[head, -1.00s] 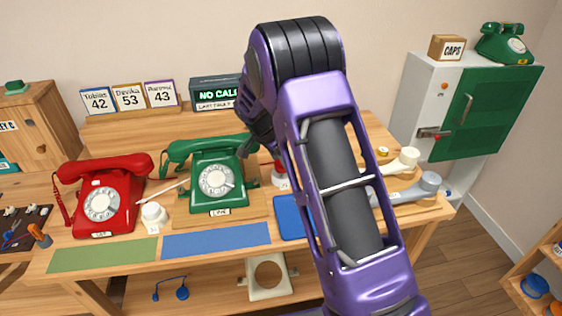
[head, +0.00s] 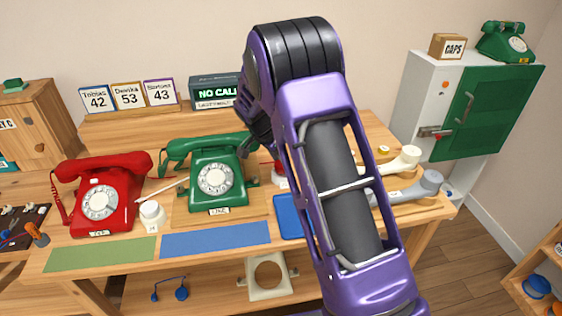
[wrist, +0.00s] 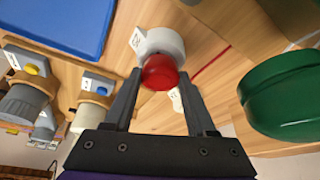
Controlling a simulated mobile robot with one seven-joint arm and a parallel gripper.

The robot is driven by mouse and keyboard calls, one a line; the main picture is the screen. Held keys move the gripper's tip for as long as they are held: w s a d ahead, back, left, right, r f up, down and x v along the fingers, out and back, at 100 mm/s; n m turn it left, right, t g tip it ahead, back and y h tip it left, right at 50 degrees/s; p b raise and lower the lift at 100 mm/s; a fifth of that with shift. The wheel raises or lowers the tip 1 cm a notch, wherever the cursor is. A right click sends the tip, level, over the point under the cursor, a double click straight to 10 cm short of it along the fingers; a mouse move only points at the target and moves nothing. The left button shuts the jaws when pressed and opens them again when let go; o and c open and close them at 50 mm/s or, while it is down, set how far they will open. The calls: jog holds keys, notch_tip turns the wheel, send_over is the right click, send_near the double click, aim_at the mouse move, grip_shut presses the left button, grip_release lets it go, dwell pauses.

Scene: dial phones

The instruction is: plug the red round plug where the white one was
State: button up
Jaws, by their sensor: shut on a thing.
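The red round plug (wrist: 160,72) is between my gripper's fingertips in the wrist view. My gripper (wrist: 160,80) is shut on it. The plug sits at the mouth of a white labelled holder (wrist: 163,42); I cannot tell how deep it is. In the head view a bit of the red plug (head: 279,167) and the holder (head: 281,182) show beside my arm, right of the green phone (head: 216,180). My fingers are mostly hidden there. Another white round piece (head: 152,215) stands between the red phone (head: 101,197) and the green phone. I see no socket clearly.
The green phone's rounded edge (wrist: 285,95) is close on the right in the wrist view. A blue mat (wrist: 70,22) lies at upper left. Grey and white handset-like pieces (head: 408,190) lie on the desk's right. A long blue mat (head: 215,240) lies at the front.

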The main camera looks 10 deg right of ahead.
jog(key=shift+f+b, duration=0.3)
jog(key=shift+f, duration=0.15)
jog(key=o, duration=1.3)
jog(key=shift+c, duration=0.2)
jog(key=shift+r, duration=0.15)
jog(key=p+v, duration=0.2)
jog(key=v, duration=1.5)
jog(key=shift+a+r, duration=0.1)
jog(key=shift+r, duration=0.05)
